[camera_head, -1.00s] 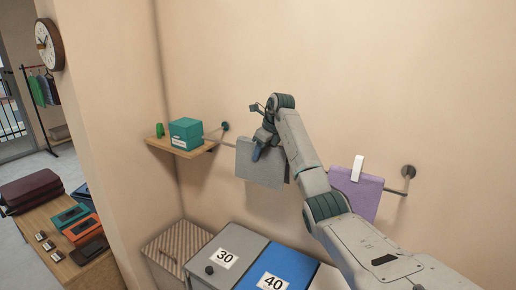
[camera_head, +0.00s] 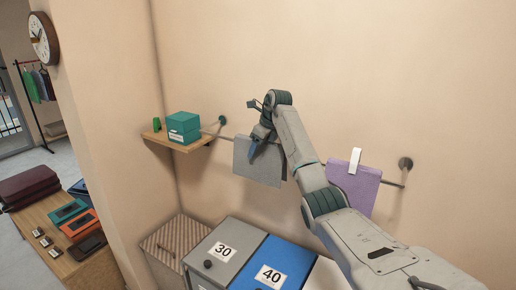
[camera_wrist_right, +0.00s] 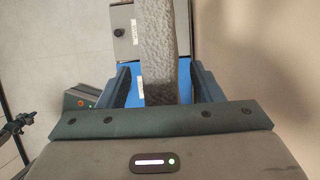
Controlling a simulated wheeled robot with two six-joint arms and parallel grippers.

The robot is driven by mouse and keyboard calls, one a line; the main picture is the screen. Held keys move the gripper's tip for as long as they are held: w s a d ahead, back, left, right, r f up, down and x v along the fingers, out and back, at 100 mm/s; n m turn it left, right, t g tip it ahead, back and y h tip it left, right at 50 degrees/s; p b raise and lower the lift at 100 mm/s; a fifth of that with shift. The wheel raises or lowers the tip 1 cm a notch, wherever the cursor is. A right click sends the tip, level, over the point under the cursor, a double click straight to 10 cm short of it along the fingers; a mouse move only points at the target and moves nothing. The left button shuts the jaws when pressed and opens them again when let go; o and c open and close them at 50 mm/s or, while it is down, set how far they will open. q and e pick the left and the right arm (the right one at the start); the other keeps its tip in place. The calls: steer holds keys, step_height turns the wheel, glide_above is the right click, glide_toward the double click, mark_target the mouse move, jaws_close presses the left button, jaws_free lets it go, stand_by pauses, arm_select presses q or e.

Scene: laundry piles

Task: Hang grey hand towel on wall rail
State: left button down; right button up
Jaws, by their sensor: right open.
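The grey hand towel (camera_head: 258,165) hangs folded over the wall rail (camera_head: 224,138), left of the purple cloth. My right gripper (camera_head: 254,150) is at the towel's upper part, with a dark blue finger in front of its face. In the right wrist view the towel (camera_wrist_right: 158,45) shows as a grey strip running between the two fingers of the right gripper (camera_wrist_right: 162,78). The fingers are apart, with gaps on both sides of the towel. My right forearm hides part of the rail. My left gripper is not in view.
A purple cloth (camera_head: 353,186) with a white clip (camera_head: 355,160) hangs at the rail's right end. A wooden shelf (camera_head: 196,143) with a teal box (camera_head: 183,126) is on the left. Bins marked 30 (camera_head: 212,266) and 40 (camera_head: 262,254) stand below.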

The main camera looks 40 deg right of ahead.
steer(key=shift+s+d+r+b, duration=0.15)
steer(key=shift+r+b, duration=0.25)
steer(key=shift+r, duration=0.1)
steer(key=b+v, duration=0.2)
steer(key=v, duration=0.4)
steer(key=shift+s+r+b, duration=0.2)
steer(key=shift+r+b, duration=0.15)
steer(key=shift+b, duration=0.05)
steer(key=shift+p+v, duration=0.75)
steer(key=shift+v, duration=0.2)
steer(key=shift+s+d+r+p, duration=0.1)
steer(key=shift+s+r+p, duration=0.1)
steer(key=shift+r+p, duration=0.25)
